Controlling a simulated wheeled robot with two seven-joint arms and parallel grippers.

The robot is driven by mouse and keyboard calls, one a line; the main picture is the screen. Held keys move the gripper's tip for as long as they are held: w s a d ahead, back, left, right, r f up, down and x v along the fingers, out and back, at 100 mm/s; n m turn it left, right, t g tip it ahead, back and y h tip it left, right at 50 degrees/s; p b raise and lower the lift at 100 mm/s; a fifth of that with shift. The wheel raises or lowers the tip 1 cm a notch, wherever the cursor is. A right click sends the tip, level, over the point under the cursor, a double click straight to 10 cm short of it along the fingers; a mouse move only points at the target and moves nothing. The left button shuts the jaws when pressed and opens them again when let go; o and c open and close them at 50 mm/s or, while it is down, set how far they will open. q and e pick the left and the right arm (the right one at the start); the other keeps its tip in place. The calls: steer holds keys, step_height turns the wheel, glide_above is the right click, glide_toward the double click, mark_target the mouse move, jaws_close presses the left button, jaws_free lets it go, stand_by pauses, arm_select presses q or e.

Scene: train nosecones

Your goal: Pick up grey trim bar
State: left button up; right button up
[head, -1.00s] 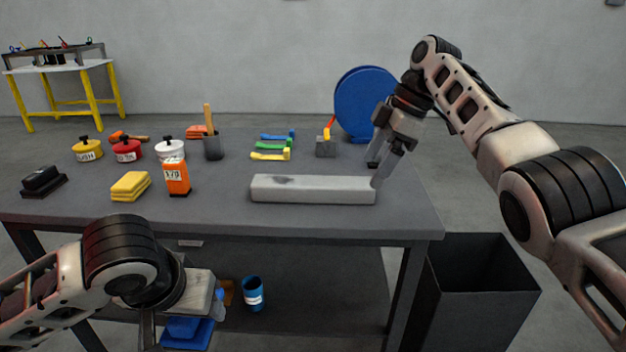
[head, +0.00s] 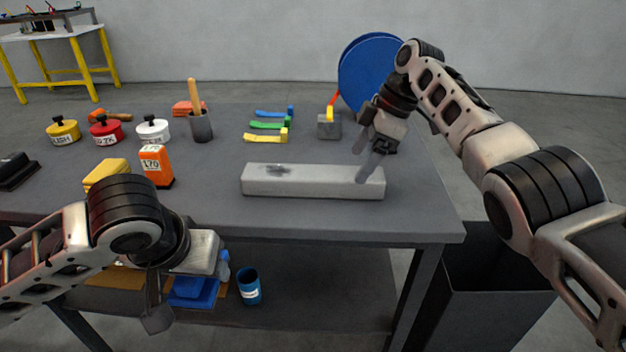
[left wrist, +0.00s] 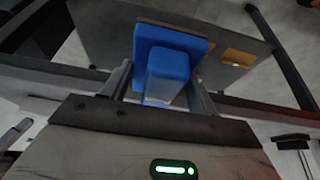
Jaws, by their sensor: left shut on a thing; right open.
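The grey trim bar (head: 300,180), long and pale with a dark smudge on top, lies along the front of the dark table (head: 330,217). My right gripper (head: 362,165) is open and empty at the bar's right end. Its fingers point down, and one fingertip overlaps the bar's upper surface in the picture; I cannot tell whether it touches. My left gripper is low in front of the table, shut on a blue block with a flat blue base (head: 195,292). In the left wrist view the blue block (left wrist: 166,75) sits between the fingers.
Behind the bar are yellow, green and blue pieces (head: 268,125), a grey block (head: 329,126) and a blue disc (head: 372,72). An orange box (head: 156,166) stands left of the bar. A blue cup (head: 249,287) stands on the lower shelf. A dark bin (head: 495,290) is at right.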

mark_target(353, 173)
steer(key=x, duration=0.5)
steer(key=shift+s, duration=0.15)
steer(key=c, duration=1.3)
steer(key=shift+o, duration=0.2)
steer(key=shift+r, duration=0.15)
